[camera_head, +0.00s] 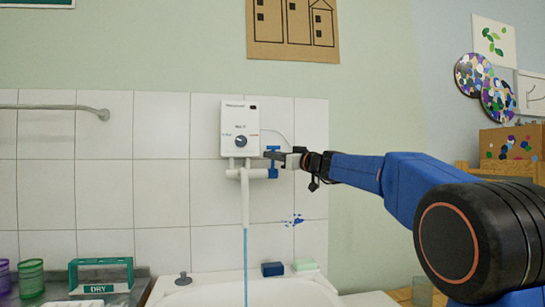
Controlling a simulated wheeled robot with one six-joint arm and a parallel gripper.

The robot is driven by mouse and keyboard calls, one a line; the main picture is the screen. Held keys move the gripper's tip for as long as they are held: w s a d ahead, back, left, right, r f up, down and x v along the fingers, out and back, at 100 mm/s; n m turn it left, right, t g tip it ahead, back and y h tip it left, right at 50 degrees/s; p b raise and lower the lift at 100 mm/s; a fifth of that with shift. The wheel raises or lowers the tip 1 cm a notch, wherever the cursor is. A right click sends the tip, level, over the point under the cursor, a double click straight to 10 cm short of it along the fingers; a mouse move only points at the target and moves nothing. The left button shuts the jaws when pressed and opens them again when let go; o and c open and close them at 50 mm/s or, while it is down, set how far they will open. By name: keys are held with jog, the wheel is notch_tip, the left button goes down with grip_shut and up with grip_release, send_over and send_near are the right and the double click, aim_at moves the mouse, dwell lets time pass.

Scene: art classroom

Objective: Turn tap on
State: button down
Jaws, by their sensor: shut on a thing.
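A white water heater (239,130) with a dark dial hangs on the tiled wall. White pipes (240,174) run below it, with a long spout (246,200) pointing down. A blue tap handle (272,173) sits at the right end of the pipes. My gripper (276,157) reaches in from the right and is shut on the tap handle, covering part of it. A thin blue stream of water (246,265) runs from the spout down towards the white sink (205,292). The handle's exact angle is hard to tell.
A dark blue sponge (272,269) and a pale green block (305,265) lie on the sink's back rim. A dark plug (183,279) is at its left. A green "DRY" holder (101,275) and coloured cups (31,278) stand further left. A rail (60,107) crosses the left wall.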

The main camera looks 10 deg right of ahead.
jog(key=shift+s+f+n+t+y, duration=0.2)
jog(key=shift+s+n+t+y, duration=0.35)
jog(key=shift+n+t+y, duration=0.05)
jog(key=c, duration=1.8)
grip_release()
jog(key=shift+c, duration=0.2)
jog(key=v, duration=1.7)
jog(key=shift+s+d, duration=0.15)
